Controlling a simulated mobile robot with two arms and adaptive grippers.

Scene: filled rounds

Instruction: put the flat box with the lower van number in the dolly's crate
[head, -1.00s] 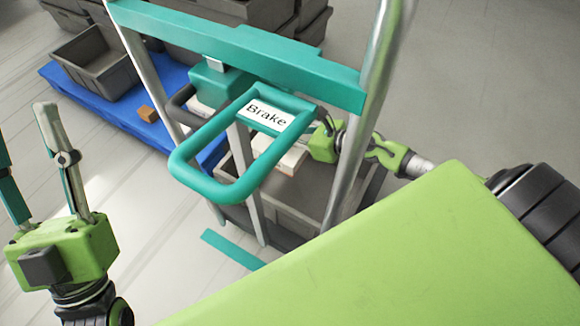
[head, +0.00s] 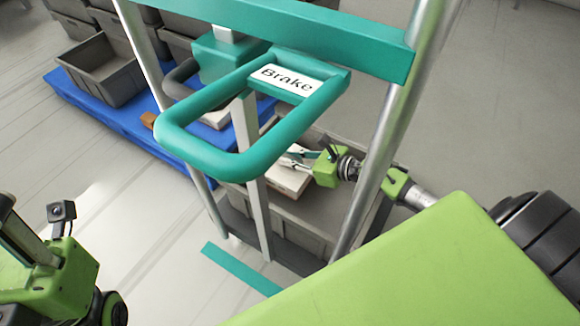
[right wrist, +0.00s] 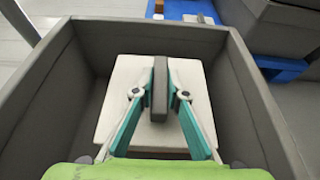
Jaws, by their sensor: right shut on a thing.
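A pale flat box (right wrist: 112,92) with a dark grey upright grip (right wrist: 160,88) lies within the walls of the dolly's grey crate (right wrist: 62,90). My right gripper (right wrist: 160,90) is shut on that grip. I cannot tell whether the box touches the crate floor, and I can read no van number. In the head view the box (head: 286,181) shows partly behind the dolly's frame, with my right gripper beside it in the crate (head: 292,234). My left gripper (head: 20,235) is at the lower left, partly cut off by the picture edge, away from the crate.
The dolly's teal handle (head: 190,148) marked "Brake" and its metal posts stand in front of the crate. Behind is a blue pallet (head: 110,115) with grey crates (head: 100,72), a small brown block (head: 149,120) and another pale flat thing (head: 216,119). Floor is clear at left.

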